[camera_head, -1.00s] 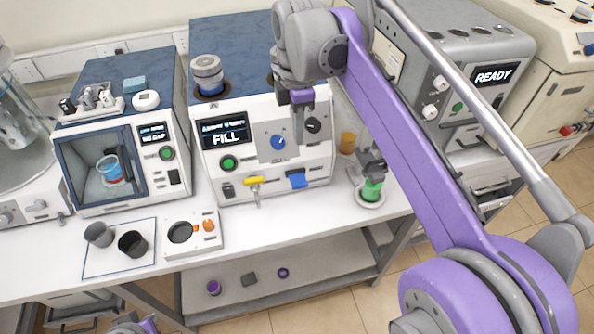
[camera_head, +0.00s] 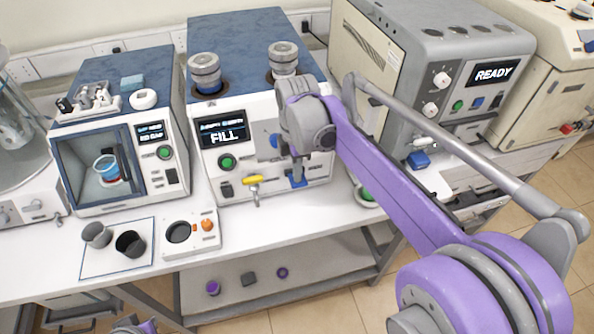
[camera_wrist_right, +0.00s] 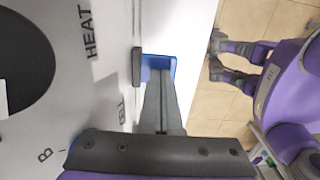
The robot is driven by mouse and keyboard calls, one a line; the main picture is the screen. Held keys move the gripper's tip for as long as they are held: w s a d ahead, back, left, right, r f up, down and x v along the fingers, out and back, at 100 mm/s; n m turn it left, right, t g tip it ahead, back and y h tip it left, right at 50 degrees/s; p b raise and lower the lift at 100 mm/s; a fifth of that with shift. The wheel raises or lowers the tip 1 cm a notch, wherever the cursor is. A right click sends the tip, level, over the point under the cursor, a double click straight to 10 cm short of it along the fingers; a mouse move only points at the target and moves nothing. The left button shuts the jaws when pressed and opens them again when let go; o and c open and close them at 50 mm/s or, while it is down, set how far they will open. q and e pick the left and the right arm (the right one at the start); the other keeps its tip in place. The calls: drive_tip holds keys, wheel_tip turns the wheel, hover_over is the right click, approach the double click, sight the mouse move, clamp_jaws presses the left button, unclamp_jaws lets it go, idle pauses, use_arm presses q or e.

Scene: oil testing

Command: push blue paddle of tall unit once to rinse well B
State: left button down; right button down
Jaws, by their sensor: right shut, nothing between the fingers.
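The tall unit (camera_head: 240,175) stands in the middle of the bench, with a screen reading FILL. Its blue paddle (camera_head: 297,181) sits low on the right of the front, below a blue knob (camera_head: 275,141). My right gripper (camera_head: 298,175) is shut and empty, pointing down at the paddle. In the right wrist view, the shut fingers (camera_wrist_right: 160,88) overlap the blue paddle (camera_wrist_right: 172,66); whether they touch it I cannot tell. Two grey-capped wells stand on top, the right one (camera_head: 283,58) and the left one (camera_head: 205,70). Only a bit of my left arm shows at the bottom edge.
A yellow-handled tap (camera_head: 253,181) projects from the front, left of the paddle. A glass-fronted unit (camera_head: 110,170) stands left, and a grey READY unit (camera_head: 440,80) right. A green-based item (camera_head: 367,194) is partly hidden behind my right arm.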

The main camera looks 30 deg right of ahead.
idle(0.3)
drive_tip(key=shift+s+f+t, duration=0.1)
drive_tip(key=shift+f+t, duration=0.3)
drive_tip(key=shift+f, duration=0.05)
drive_tip(key=shift+s+r, duration=0.1)
drive_tip(key=shift+r, duration=0.1)
drive_tip(key=shift+r+p, duration=0.3)
drive_tip(key=shift+r, duration=0.4)
